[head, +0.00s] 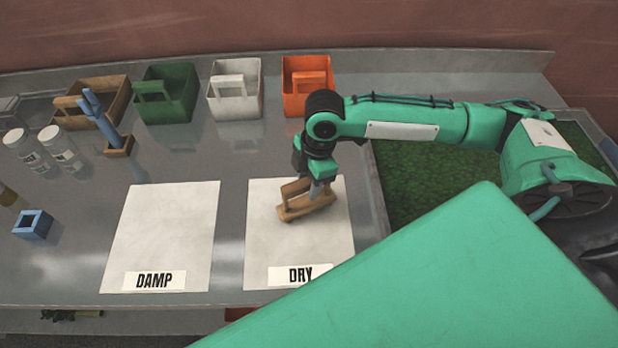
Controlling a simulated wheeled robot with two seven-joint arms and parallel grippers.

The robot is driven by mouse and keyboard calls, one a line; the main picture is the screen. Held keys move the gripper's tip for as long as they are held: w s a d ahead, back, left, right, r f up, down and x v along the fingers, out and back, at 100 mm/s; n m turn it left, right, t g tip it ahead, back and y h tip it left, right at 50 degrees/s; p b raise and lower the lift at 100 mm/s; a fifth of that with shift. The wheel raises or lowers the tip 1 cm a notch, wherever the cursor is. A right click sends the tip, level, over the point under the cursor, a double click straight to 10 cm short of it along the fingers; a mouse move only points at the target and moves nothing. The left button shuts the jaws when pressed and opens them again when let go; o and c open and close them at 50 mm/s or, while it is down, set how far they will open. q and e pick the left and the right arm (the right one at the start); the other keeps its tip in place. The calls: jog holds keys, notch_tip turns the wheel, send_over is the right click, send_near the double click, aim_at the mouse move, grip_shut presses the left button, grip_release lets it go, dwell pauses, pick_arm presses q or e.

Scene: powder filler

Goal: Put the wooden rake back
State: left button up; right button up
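A brown wooden piece with a raised handle bar, which looks like the wooden rake (295,213), is over the white DRY mat (263,262). My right gripper (317,188) points down at its handle, with a grey finger overlapping the wood. I cannot tell whether the fingers are closed on it, or whether the rake touches the mat. My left gripper is out of view.
The DAMP mat (165,235) is bare. Wooden (118,103), green (180,108), white (235,104) and orange (300,108) handled boxes line the back. A blue tool on a brown base (117,146), white jars (62,150) and a blue block (33,224) stand left. A green-bottomed tray (425,190) is right.

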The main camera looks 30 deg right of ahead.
jog(key=shift+r, duration=0.1)
notch_tip(320, 180, up, 12)
jog(key=d+b, duration=0.2)
dwell(0.5)
jog(key=shift+s, duration=0.1)
dwell(0.3)
